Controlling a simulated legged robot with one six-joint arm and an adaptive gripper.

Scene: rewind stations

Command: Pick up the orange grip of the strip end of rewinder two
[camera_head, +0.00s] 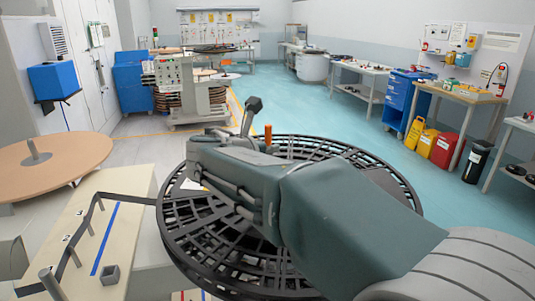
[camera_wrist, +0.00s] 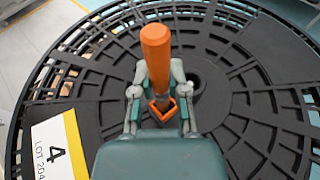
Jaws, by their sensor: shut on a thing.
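The orange grip (camera_wrist: 156,55) stands upright between the two fingers of my gripper (camera_wrist: 158,80) in the wrist view, and the fingers are shut on it. A smaller orange part (camera_wrist: 161,108) shows lower down between the fingers. The grip's top also shows in the head view (camera_head: 268,134), just beyond my forearm. Below is a large black slotted reel (camera_head: 395,180), which also fills the wrist view (camera_wrist: 95,80). A label (camera_wrist: 60,150) with a 4 lies on it. My arm hides the reel's middle in the head view.
A pale table (camera_head: 125,225) with posts and a blue line stands at the left, and a black strip (camera_head: 128,198) runs from it to the reel. A round wooden disc (camera_head: 60,160) lies farther left. A control cabinet (camera_head: 175,75) stands behind. The blue-green floor (camera_head: 330,115) beyond is clear.

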